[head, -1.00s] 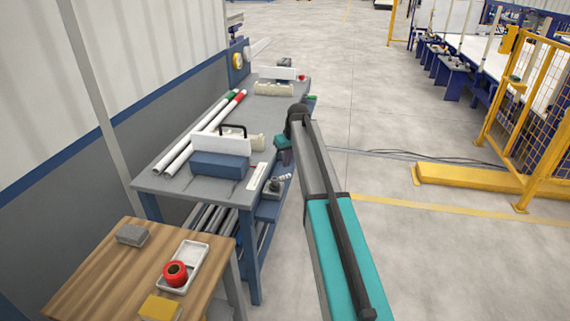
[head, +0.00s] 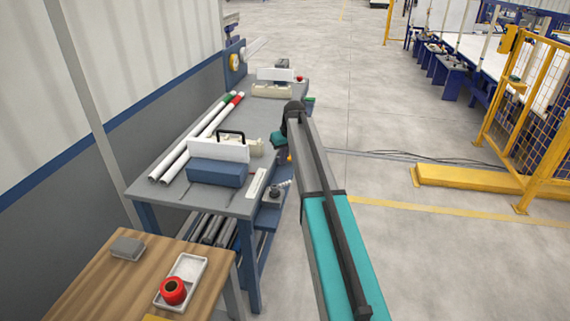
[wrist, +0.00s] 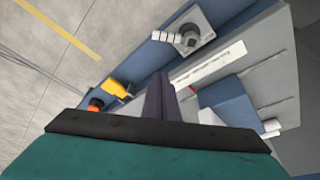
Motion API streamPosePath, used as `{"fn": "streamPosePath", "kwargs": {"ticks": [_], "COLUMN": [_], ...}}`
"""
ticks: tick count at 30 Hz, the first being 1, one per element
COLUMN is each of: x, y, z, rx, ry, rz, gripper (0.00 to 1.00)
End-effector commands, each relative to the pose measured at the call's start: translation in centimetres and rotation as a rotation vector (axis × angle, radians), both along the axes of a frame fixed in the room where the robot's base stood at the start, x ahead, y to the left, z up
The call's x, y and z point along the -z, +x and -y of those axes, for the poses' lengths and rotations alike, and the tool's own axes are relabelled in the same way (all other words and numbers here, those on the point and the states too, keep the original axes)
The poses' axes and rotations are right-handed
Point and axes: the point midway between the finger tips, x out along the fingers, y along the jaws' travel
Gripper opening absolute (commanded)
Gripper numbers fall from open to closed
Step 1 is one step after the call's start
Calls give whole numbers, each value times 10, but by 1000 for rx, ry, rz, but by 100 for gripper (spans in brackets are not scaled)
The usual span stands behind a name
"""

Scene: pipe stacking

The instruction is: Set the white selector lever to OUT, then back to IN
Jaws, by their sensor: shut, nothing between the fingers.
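The white selector lever (wrist: 166,37) appears to be the ribbed white handle on a small grey unit with a dark round knob (wrist: 190,36), at the top of the wrist view. In the head view the lever (head: 284,184) and its unit (head: 272,194) sit at the bench's near right edge. My gripper (wrist: 160,80) is shut and empty, its dark fingers together below the lever in the wrist view and apart from it. In the head view my arm hides the fingers. The lever's IN or OUT setting cannot be read.
A white strip (wrist: 210,65) lies beside the unit. A blue block (head: 214,173), long pipes (head: 196,137) and fixtures are on the grey bench (head: 165,188). A yellow tool (wrist: 117,89) is near my fingers.

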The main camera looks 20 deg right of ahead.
Motion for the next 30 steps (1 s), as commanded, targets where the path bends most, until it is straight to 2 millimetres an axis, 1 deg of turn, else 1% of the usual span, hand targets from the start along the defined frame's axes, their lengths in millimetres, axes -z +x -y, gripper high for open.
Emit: {"fn": "streamPosePath", "kwargs": {"ticks": [8,15,21,26,30], "x": [25,53,74,88,87], "y": [9,19,26,31,19], "z": [0,-1,-2,-3,-1], "rx": [1,1,1,2,3], "ry": [0,0,0,1,0], "rz": [-2,-2,-1,-1,0], "gripper": [0,0,0,0,0]}}
